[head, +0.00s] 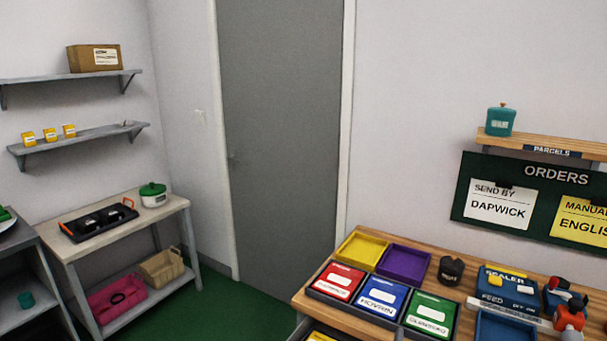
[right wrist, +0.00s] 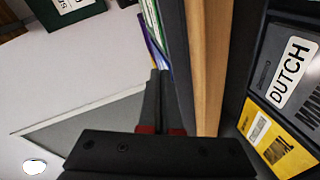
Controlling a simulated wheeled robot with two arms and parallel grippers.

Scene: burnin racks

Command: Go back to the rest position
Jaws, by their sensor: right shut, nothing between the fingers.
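My right gripper (right wrist: 160,80) shows in the right wrist view. Its two dark fingers, red near their base, lie together with nothing between them. The wooden bench edge (right wrist: 212,60) runs close beside the fingers, and the coloured trays show past the tips. I cannot make out this gripper clearly in the head view. My left gripper is in neither view.
The bench holds a yellow tray (head: 358,249), a purple tray (head: 403,264), a blue sealer (head: 508,290) and a red-and-dark tool (head: 570,312). An open drawer with a DUTCH booklet (right wrist: 293,72) sits below the bench edge. Green floor (head: 205,305) is clear before the door (head: 280,120).

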